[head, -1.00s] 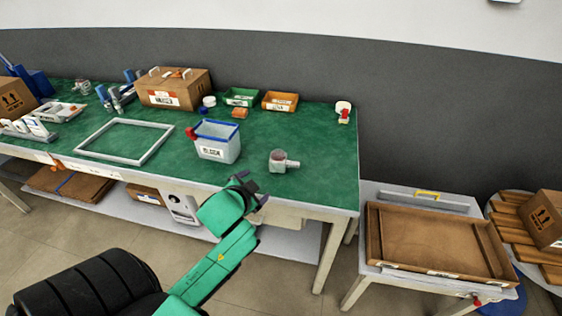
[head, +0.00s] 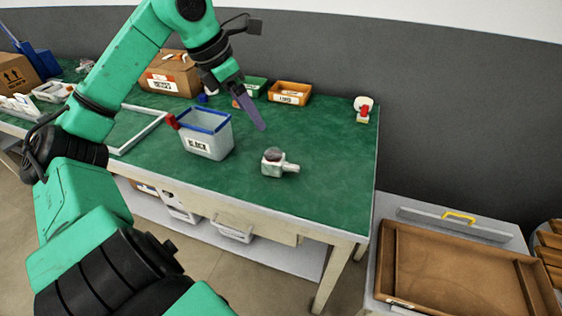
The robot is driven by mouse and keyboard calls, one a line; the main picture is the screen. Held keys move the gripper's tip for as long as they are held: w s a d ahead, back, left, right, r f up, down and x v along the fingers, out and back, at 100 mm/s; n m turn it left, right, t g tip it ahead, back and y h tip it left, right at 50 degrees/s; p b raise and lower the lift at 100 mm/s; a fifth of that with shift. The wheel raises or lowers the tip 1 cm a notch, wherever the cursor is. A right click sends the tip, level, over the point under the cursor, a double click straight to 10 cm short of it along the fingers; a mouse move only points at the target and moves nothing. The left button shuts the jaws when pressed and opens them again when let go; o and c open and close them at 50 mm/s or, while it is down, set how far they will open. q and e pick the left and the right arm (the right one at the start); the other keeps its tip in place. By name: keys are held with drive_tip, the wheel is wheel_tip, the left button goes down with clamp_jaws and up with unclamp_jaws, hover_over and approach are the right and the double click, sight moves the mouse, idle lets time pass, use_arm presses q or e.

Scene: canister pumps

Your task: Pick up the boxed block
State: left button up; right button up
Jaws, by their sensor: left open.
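A pale grey bin (head: 207,140) with a blue rim and a white label stands on the green bench. A red part sits at its left rim. Its inside is mostly out of sight, and I cannot tell whether a block lies in it. A small grey block-like fitting (head: 273,164) with a round dark top and a side stub stands on the bench to the right of the bin. My left gripper (head: 240,109) is open and empty, pointing down above the bench, beyond and right of the bin. One purple finger shows clearly. My right gripper is not in view.
A green tray (head: 253,87), an orange-brown tray (head: 289,93) and a cardboard box (head: 168,82) stand at the back. A white and red item (head: 363,108) is at the right. A wooden tray (head: 455,270) lies on a side table. The bench's right part is clear.

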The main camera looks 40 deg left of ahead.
sight(274, 151)
use_arm(q)
drive_tip(key=p+x, duration=0.3)
drive_tip(key=x, duration=1)
drive_tip(key=shift+w+f, duration=0.25)
drive_tip(key=shift+f, duration=0.1)
clamp_jaws()
